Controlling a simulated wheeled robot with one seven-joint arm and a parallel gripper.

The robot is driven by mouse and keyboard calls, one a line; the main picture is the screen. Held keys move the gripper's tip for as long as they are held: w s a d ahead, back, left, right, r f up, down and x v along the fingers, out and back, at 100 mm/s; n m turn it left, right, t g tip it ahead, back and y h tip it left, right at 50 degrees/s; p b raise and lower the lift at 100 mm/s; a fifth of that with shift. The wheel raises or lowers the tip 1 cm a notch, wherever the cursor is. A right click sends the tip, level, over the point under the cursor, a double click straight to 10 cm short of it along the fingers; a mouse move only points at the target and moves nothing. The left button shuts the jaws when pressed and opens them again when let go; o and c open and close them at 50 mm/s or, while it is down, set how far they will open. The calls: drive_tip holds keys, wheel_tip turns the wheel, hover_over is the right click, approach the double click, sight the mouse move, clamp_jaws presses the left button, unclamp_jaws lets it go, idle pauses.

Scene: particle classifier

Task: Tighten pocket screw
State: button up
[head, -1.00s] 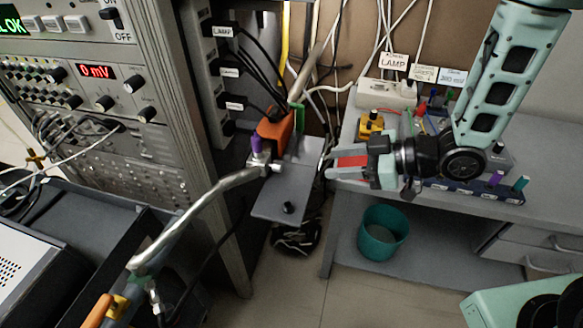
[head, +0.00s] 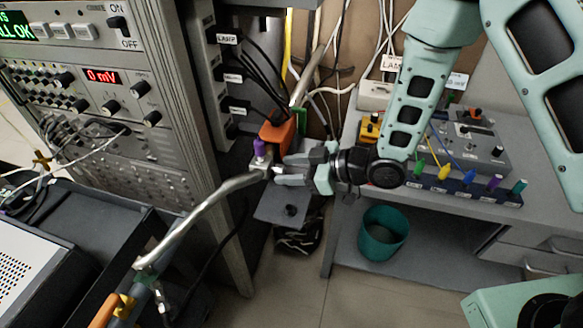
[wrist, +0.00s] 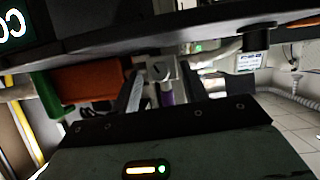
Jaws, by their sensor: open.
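A purple knob (head: 260,149) stands upright on a small metal fitting at the end of a bent silver pipe (head: 205,210). I cannot tell for certain which part is the pocket screw; a small silver part of the fitting faces my gripper. My gripper (head: 279,172) is open, its fingers pointing left at this fitting from the right. I cannot tell whether the fingers touch anything. An orange block (head: 279,135) sits just behind.
An instrument rack (head: 190,110) stands left. At right are a bench (head: 440,208) with devices and a teal bin (head: 383,234) below. Cables (head: 350,60) hang behind.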

clamp_jaws()
drive_tip(key=shift+w+d+r+m+g+p, duration=0.15)
drive_tip(key=shift+m+g+p, duration=0.35)
drive_tip(key=shift+m+p, duration=0.45)
drive_tip(key=shift+m+g+y+p, duration=0.3)
drive_tip(key=shift+m+g+p, duration=0.2)
drive_tip(key=shift+m, duration=0.15)
drive_tip(key=shift+f, duration=0.2)
unclamp_jaws()
drive_tip(key=b+v, duration=0.2)
drive_tip(key=v, duration=1.5)
drive_tip(key=shift+d, duration=0.2)
